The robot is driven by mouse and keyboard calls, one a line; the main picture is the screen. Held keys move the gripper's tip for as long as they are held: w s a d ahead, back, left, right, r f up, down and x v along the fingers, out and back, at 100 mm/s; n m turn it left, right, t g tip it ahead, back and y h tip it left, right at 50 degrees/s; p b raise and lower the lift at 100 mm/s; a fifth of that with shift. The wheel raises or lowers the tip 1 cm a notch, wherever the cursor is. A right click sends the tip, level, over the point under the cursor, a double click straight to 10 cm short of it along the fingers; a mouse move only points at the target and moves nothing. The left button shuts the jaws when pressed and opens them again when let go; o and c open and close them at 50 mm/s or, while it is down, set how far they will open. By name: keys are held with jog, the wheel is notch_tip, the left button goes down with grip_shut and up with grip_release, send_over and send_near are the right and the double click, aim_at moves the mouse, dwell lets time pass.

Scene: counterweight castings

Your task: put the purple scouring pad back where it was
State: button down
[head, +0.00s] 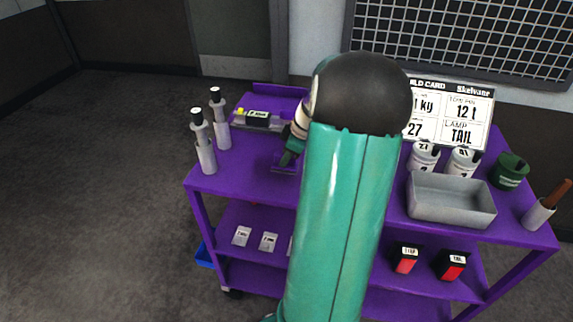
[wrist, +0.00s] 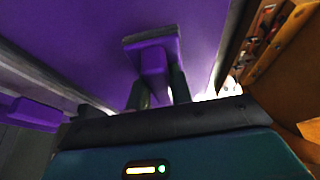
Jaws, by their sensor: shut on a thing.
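The purple scouring pad (wrist: 153,58) is held between the two dark fingers of my gripper (wrist: 157,92) in the wrist view. It has a purple body with a grey strip along its far edge. In the head view my gripper (head: 289,158) is low over the left part of the purple cart top (head: 245,180). The pad (head: 283,168) shows there only as a small dark-edged purple patch below the fingers. I cannot tell whether it touches the cart top. My arm hides the middle of the cart.
A black item (head: 258,118) lies behind my gripper. White canisters (head: 423,157), a grey bin (head: 450,205), a green pot (head: 509,170) and a brown-handled holder (head: 540,213) stand at right.

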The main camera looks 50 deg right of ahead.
jog(key=shift+w+d+f, duration=0.15)
jog(key=shift+f, duration=0.15)
jog(key=shift+d+f, duration=0.15)
jog(key=shift+f, duration=1.5)
jog(key=shift+w+f, duration=0.1)
jog(key=c, duration=1.3)
grip_release()
jog(key=shift+o, duration=0.2)
jog(key=v, duration=1.2)
